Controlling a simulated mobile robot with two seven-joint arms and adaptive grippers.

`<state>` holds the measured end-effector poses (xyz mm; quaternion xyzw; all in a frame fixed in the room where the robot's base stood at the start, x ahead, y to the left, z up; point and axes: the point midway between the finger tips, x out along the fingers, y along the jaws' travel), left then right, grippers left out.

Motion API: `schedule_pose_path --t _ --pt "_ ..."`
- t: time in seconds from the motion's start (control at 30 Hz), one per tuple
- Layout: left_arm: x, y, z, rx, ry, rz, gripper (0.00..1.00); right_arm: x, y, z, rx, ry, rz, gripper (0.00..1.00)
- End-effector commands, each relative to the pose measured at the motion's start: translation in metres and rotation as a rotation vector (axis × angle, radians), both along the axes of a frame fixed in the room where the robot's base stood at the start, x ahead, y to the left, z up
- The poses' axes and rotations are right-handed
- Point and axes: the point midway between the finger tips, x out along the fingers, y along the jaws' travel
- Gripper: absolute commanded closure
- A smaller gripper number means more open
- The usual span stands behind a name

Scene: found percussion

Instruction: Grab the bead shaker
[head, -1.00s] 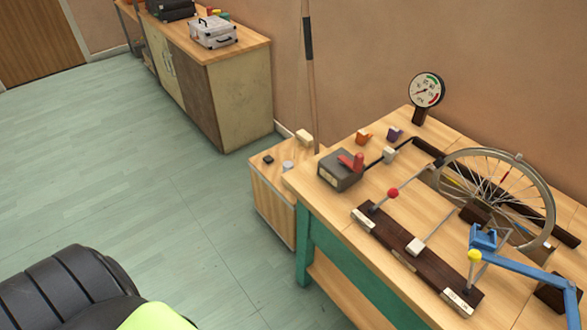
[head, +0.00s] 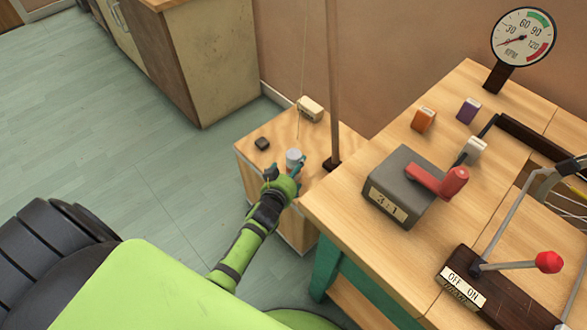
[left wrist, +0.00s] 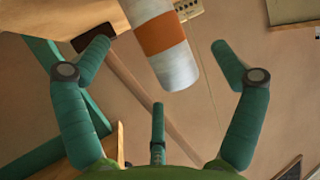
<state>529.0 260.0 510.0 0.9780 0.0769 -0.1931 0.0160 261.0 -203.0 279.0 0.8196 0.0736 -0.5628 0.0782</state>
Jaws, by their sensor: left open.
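The bead shaker looks like a small pale grey cylinder (head: 293,157) standing on the low wooden cabinet (head: 318,135). In the left wrist view it is a grey-white cylinder with an orange band (left wrist: 163,40), at the top middle. My left gripper (head: 286,170) is at the near side of the cylinder, and its fingers partly hide the lower part. In the left wrist view my left gripper (left wrist: 160,62) is open, with teal fingers spread left and right of the cylinder and apart from it. My right gripper is in neither view.
A small black block (head: 262,143) and a cream box (head: 310,109) stand on the same cabinet. An upright pole (head: 333,80) rises close to the right. The workbench (head: 345,195) with a lever box (head: 402,188) stands at the right.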

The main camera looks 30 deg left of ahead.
Motion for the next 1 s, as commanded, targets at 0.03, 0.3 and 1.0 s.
schedule_pose_path --t 0.03,0.3,1.0 --pt "0.006 0.001 -0.004 0.001 0.000 0.000 0.06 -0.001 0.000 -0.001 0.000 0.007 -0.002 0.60" --pt "0.040 0.005 -0.022 0.002 0.001 -0.001 0.06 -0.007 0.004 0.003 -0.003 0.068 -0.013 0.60" --pt "0.048 0.006 -0.023 0.001 0.002 -0.002 0.71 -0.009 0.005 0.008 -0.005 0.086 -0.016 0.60"
